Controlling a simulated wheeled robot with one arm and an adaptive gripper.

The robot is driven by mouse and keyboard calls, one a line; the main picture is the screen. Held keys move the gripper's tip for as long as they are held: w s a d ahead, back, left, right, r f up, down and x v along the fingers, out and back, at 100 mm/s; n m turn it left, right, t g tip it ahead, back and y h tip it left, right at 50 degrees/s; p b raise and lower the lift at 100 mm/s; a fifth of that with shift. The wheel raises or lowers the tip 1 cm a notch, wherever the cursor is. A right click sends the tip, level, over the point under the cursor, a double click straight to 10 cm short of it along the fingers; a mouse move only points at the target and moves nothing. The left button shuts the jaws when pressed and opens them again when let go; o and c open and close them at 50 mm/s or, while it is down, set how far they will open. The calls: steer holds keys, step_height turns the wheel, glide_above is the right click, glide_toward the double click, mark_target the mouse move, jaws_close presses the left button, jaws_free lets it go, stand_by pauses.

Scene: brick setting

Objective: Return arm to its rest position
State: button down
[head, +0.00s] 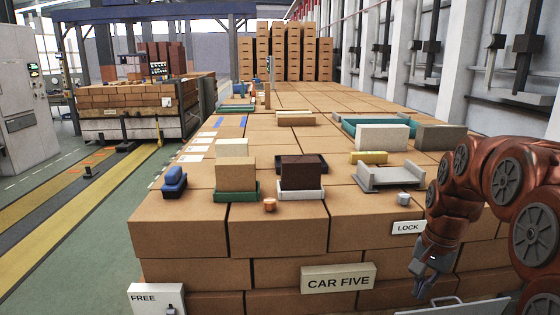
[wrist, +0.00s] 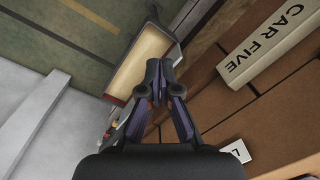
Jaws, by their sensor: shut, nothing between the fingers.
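My arm comes in from the right side of the head view, copper-coloured with round joints. My gripper (head: 430,268) hangs at its end, in front of the brick stack's near face and below the LOCK label (head: 408,227). In the wrist view my gripper (wrist: 160,68) points away from the camera with its dark fingers together and nothing between them. The CAR FIVE sign (head: 338,278) is to the left of my gripper in the head view. The sign also shows at the upper right of the wrist view (wrist: 268,45).
The brick stack's top (head: 300,215) holds a green tray (head: 237,195) with blocks, a white tray (head: 301,194) with a dark brick, a grey holder (head: 390,179), a blue object (head: 174,180) and a small copper cup (head: 270,205). A FREE box (head: 155,299) stands low at left.

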steer(key=s+a+n+g+p, duration=0.1)
steer(key=s+a+n, duration=0.3)
steer(key=s, duration=0.9)
steer(key=s+a+n+g+p, duration=0.1)
steer(key=s+a+n+p, duration=0.2)
steer(key=s, duration=1.1)
steer(key=a+n, duration=0.2)
steer(key=a, duration=0.3)
steer(key=shift+s+f+n+h, duration=0.25)
steer(key=shift+f+n+h, duration=0.05)
steer(key=shift+h, duration=0.1)
